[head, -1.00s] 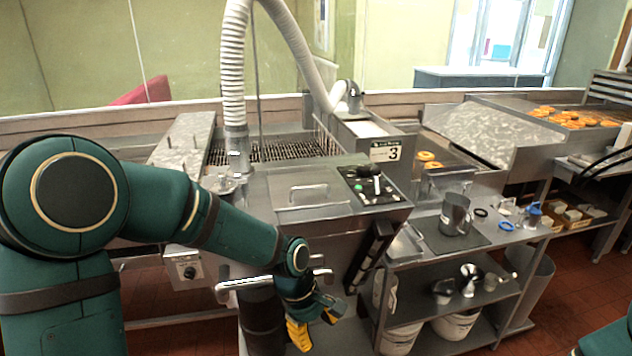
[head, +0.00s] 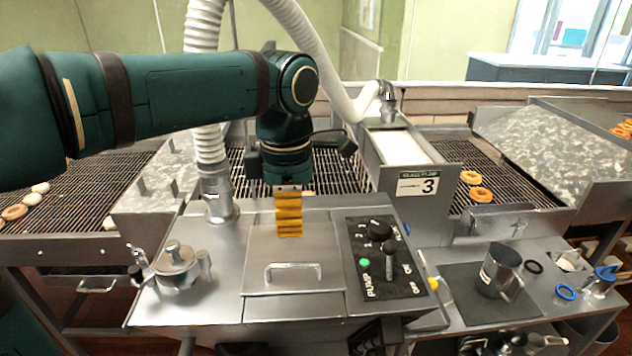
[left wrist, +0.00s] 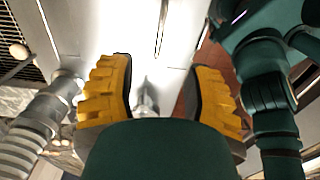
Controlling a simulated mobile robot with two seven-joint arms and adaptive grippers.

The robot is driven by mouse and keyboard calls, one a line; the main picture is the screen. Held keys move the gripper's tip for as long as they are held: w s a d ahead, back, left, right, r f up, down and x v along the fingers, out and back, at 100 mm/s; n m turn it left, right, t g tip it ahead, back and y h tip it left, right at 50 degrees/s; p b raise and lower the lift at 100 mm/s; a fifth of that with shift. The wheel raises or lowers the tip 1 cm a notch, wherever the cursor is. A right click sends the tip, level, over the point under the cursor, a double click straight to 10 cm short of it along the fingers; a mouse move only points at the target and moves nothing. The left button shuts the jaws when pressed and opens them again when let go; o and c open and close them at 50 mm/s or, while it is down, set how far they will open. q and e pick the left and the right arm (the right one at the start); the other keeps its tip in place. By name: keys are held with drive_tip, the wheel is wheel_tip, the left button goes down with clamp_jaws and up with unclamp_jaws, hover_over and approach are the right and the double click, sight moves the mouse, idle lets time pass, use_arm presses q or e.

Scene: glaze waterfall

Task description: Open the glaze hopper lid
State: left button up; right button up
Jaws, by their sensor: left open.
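The glaze hopper lid (head: 262,250) is a flat square metal panel set in the machine's top, and it lies shut. Its bar handle (head: 293,272) stands near the front edge. My left gripper (head: 289,234) points down over the rear part of the lid, behind the handle and apart from it. In the left wrist view its yellow fingers (left wrist: 158,66) are spread with nothing between them, over bright metal. Whether the fingertips touch the lid cannot be told. My right gripper is not in view.
A control panel (head: 384,258) with knobs and a green button sits right of the lid. A round metal cap (head: 175,262) and a ribbed white hose (head: 205,95) stand to the left. A metal pitcher (head: 499,270) stands on the side table. Doughnuts lie on the wire conveyor (head: 340,172).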

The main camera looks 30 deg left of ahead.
use_arm(q)
wheel_tip(320, 180, down, 10)
drive_tip(key=b, duration=0.8)
drive_tip(key=shift+r+b, duration=0.1)
drive_tip(key=shift+b, duration=0.25)
drive_tip(key=shift+f+b, duration=0.3)
drive_tip(key=shift+f, duration=0.2)
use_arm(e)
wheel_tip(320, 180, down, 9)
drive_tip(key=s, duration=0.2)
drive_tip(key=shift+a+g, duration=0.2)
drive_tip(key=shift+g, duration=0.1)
use_arm(q)
clamp_jaws()
